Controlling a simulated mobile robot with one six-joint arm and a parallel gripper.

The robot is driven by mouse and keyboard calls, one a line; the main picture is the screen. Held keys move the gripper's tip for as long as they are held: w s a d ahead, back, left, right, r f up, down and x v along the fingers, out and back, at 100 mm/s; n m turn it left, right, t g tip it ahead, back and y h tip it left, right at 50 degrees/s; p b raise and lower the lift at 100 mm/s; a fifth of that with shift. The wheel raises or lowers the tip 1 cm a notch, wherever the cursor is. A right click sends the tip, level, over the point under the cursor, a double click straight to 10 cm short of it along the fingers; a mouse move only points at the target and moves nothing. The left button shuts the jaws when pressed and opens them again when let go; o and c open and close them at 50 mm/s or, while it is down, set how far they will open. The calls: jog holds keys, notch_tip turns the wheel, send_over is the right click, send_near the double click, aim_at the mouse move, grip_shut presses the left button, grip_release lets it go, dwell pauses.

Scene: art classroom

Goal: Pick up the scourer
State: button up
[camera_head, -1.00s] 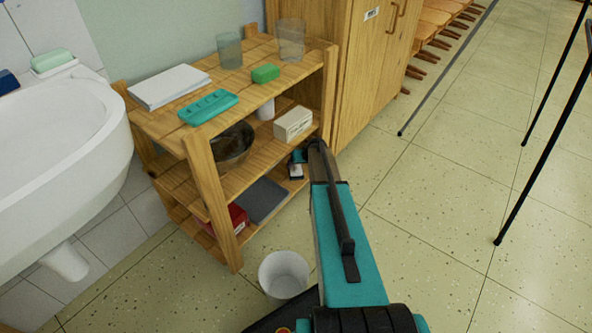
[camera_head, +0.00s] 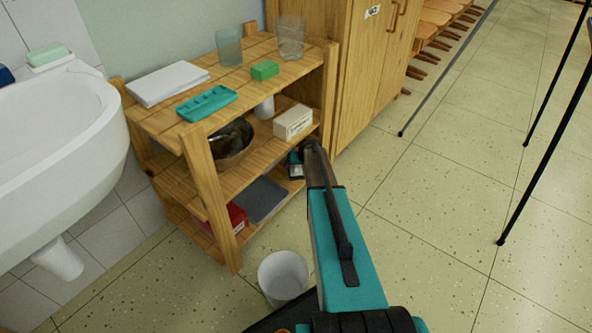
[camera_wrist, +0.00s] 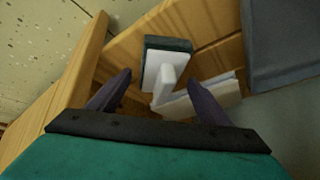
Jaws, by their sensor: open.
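What I take to be the scourer (camera_wrist: 153,70) is a white block with a dark green edge or pad and a white handle-like piece, on the lower wooden shelf in the wrist view. My gripper (camera_wrist: 161,79) is open, its two dark fingers pointing toward it, one on each side in the picture. I cannot tell how far off it still is, and no grip shows. In the head view my gripper (camera_head: 294,165) is small, partly hidden by my arm, at the right end of the lower shelf.
A dark grey slab (camera_head: 265,200) and a red box (camera_head: 237,219) lie on the bottom shelf. Above are a bowl (camera_head: 235,158) and a white box (camera_head: 293,122). A green block (camera_head: 265,70) is on top.

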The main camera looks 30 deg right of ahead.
jog(key=c, duration=1.3)
jog(key=shift+o, duration=0.2)
jog(key=shift+r, duration=0.15)
jog(key=shift+r+p, duration=0.6)
jog(key=shift+r, duration=0.15)
jog(key=s+a+p, duration=0.2)
jog(key=s+p, duration=0.2)
jog(key=s, duration=1.3)
jog(key=shift+s+a, duration=0.35)
jog(key=shift+s, duration=0.05)
jog(key=shift+s+f, duration=0.1)
jog(key=shift+s, duration=0.05)
